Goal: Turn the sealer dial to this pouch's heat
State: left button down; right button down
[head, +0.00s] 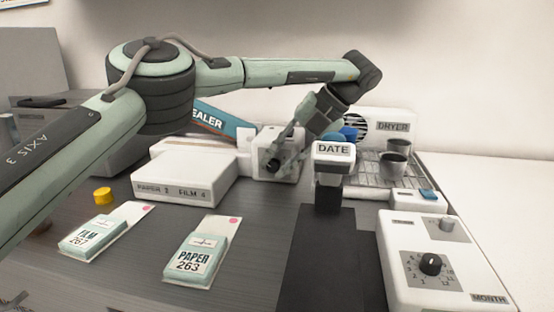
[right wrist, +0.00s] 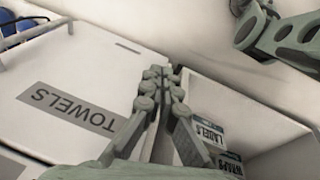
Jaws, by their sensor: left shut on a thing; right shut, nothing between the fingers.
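The sealer, with a blue sign ending in "EALER" (head: 209,117), stands at the back, partly hidden by my left arm. Its white front block carries a dark dial (head: 272,164). My left gripper (head: 284,155) is at this block, its fingers shut on the dial; the dial's setting cannot be read. A white box (head: 172,188) in front reads "PAPER", a small unclear digit, then "FILM 4". Two green pouches lie on cards: "FILM 267" (head: 86,238) and "PAPER 263" (head: 196,263). My right gripper (right wrist: 157,75) is shut and empty in the right wrist view.
A DATE stamp (head: 333,160) stands on a black base. Right of it are a MONTH dial unit (head: 431,264) and a DRYER (head: 388,124) with cups on a rack. A yellow cap (head: 102,195) lies left. The right wrist view shows a TOWELS box (right wrist: 70,105).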

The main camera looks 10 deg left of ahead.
pick_arm(q)
jog(key=shift+y, duration=0.6)
jog(key=c, duration=1.5)
grip_release()
jog(key=shift+c, duration=0.2)
jog(key=shift+d, duration=0.1)
jog(key=v, duration=0.7)
jog(key=shift+r, duration=0.2)
jog(key=shift+d, duration=0.1)
